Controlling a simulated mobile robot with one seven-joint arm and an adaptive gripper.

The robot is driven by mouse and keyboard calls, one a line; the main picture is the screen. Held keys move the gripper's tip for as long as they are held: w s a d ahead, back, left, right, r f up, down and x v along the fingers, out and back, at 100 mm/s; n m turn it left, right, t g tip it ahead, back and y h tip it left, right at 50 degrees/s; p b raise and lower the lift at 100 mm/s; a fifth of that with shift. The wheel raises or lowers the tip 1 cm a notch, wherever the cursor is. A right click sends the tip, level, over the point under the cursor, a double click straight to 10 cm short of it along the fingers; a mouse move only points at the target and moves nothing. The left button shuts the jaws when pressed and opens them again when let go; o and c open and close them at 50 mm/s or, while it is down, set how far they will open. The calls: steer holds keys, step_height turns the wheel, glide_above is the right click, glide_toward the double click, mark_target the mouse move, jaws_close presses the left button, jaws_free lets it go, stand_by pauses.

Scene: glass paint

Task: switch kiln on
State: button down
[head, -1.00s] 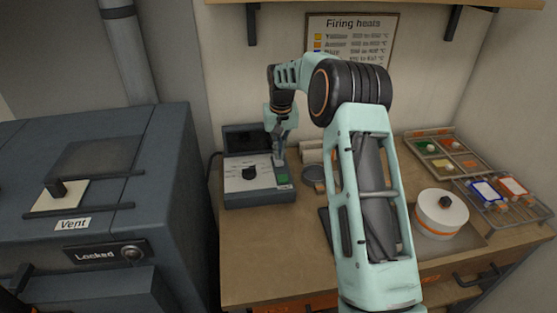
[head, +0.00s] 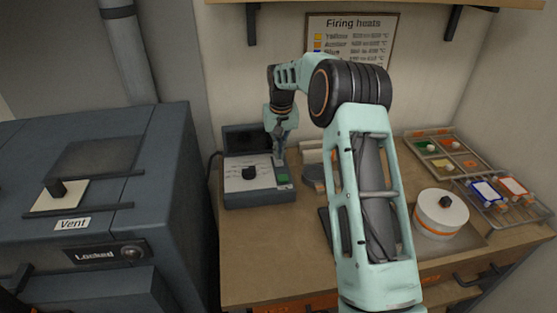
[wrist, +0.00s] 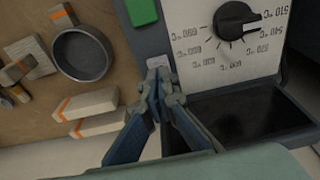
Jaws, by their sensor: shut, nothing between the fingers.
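The kiln controller (head: 232,201) is a grey box on the bench with a pale dial plate. Its black knob (head: 249,172) and green button (head: 282,178) face up. In the wrist view, the knob (wrist: 232,20) sits among temperature marks and the green button (wrist: 142,12) lies at the top. My gripper (head: 279,159) is over the controller's right side, behind the green button. In the wrist view its fingertips (wrist: 158,80) are together and empty, beside the dial plate. I cannot tell whether they touch the controller. The dark kiln (head: 150,190) stands at left, its sign reading "Locked" (head: 95,255).
A round grey dish (wrist: 83,53) and several pale blocks (wrist: 85,104) lie beside the controller. The front left of the bench (head: 265,250) is clear.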

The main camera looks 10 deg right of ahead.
mark_target(279, 162)
steer(key=shift+f+b, duration=0.55)
steer(key=shift+f, duration=0.5)
steer(key=shift+r, duration=0.2)
steer(key=shift+r+p, duration=2.45)
steer(key=shift+r, duration=0.95)
